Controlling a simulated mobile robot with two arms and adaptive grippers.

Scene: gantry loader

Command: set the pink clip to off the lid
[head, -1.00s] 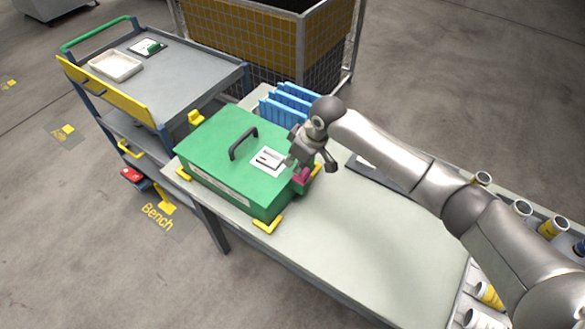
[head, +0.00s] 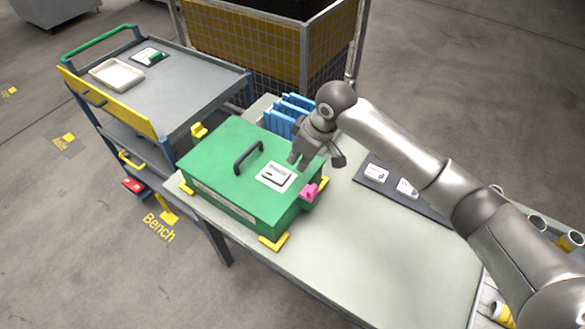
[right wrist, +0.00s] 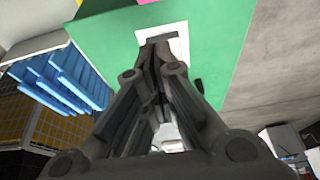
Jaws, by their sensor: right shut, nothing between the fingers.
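The pink clip (head: 309,192) is on the right side of the green box, near the edge of the green lid (head: 222,150). It seems to stick outward from the side; I cannot tell whether it still touches the lid. A sliver of pink (right wrist: 186,2) shows at the top edge of the right wrist view. The lid lies flat on the box, with a dark handle (head: 248,158) and a white label (head: 275,176). My right gripper (head: 300,161) is shut and empty above the lid's right part, apart from the clip. My left gripper is not in view.
Yellow corner brackets (head: 275,242) surround the box on the pale bench (head: 350,250). Blue upright dividers (head: 283,117) stand behind it. A dark mat (head: 408,188) with white items lies to the right. A trolley (head: 190,75) stands left, a mesh cage (head: 270,45) behind.

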